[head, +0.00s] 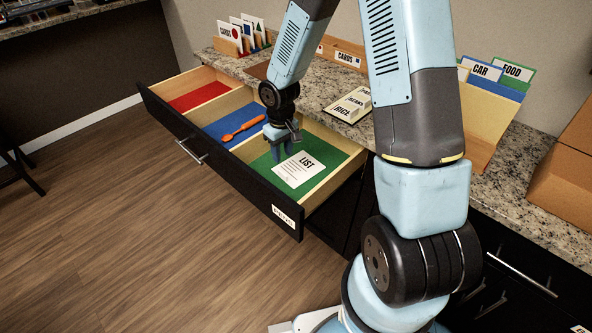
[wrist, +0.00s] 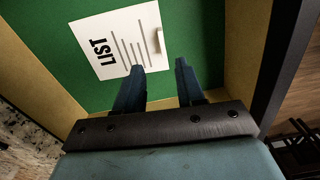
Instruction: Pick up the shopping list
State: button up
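The shopping list (head: 299,168) is a white sheet marked LIST. It lies flat on the green floor of the right compartment of the open drawer. In the wrist view the list (wrist: 112,40) lies just beyond my fingertips, with a small pale raised tab near its right edge. My gripper (head: 283,150) is over the drawer, at the left side of the green compartment, to the left of the list. In the wrist view my gripper (wrist: 160,70) has its two fingers apart with nothing between them. I cannot tell its exact height above the drawer floor.
The drawer (head: 238,180) has wooden dividers and a black front. An orange utensil (head: 243,130) lies in the blue middle compartment; the red left compartment (head: 200,96) looks empty. The granite counter (head: 313,92) behind holds card boxes, a notepad (head: 349,104) and file folders (head: 495,95).

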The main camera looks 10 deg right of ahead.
aim_at(283, 173)
jog(key=shift+s+a+f, duration=0.1)
jog(key=shift+f, duration=2)
jog(key=shift+s+a+f, duration=0.1)
jog(key=shift+f, duration=1.95)
jog(key=shift+c, duration=0.3)
grip_shut()
